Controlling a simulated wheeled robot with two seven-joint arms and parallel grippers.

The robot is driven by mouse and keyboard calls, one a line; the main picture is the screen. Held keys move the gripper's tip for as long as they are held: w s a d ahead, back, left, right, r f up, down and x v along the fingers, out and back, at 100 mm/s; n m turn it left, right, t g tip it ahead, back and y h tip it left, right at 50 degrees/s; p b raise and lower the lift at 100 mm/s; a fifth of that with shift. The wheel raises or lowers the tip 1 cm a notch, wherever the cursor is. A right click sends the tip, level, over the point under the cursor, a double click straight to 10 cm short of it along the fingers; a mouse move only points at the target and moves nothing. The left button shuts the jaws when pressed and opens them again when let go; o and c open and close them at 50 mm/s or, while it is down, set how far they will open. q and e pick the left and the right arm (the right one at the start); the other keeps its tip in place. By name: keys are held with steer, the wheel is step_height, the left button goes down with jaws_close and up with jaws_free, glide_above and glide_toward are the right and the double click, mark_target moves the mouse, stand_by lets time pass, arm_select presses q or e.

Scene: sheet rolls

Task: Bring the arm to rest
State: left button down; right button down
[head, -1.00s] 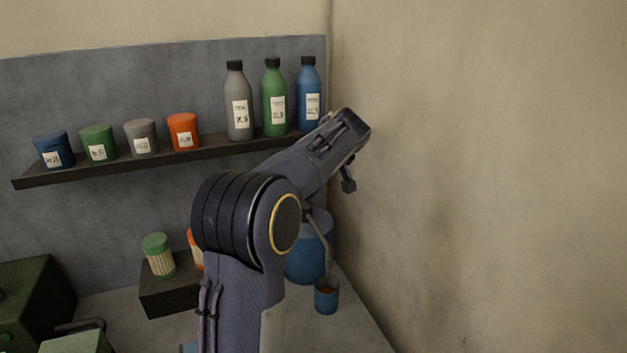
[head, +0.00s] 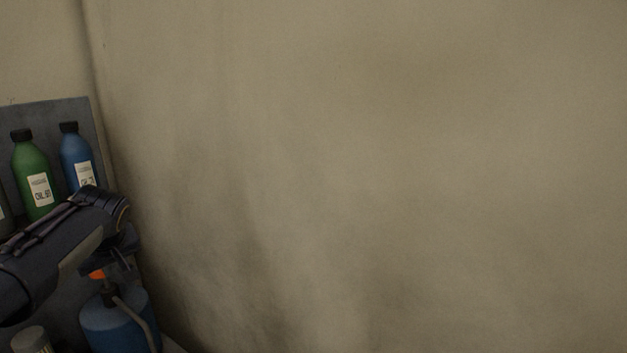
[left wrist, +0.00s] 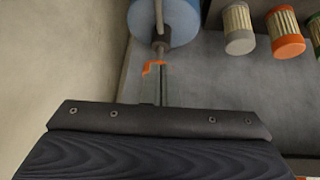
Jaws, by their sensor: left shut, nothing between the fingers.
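My left arm comes in from the left edge of the head view. Its gripper (head: 122,258) is at the arm's end, near the corner of the walls, above the blue can in the picture. The gripper is shut and empty. My right gripper is out of view.
A blue can (head: 115,322) with a spout stands below; it also shows in the left wrist view (left wrist: 178,22). A green bottle (head: 36,178) and a blue bottle (head: 76,158) stand behind the arm. A bare wall (head: 380,170) fills the right.

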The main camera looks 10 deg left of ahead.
arm_select(q)
steer(key=s+d+f+m+h, duration=0.3)
steer(key=s+d+f, duration=0.1)
steer(key=s+d, duration=0.4)
steer(key=s+d+f+m+h, duration=0.3)
steer(key=s+d+f, duration=0.1)
steer(key=s+d, duration=0.5)
steer(key=s+d+f+m+t+h, duration=0.1)
steer(key=s+d+f+m+h, duration=0.2)
steer(key=s+d, duration=0.6)
steer(key=shift+s+d+f, duration=0.15)
steer(key=shift+s+f, duration=0.25)
steer(key=shift+s, duration=0.3)
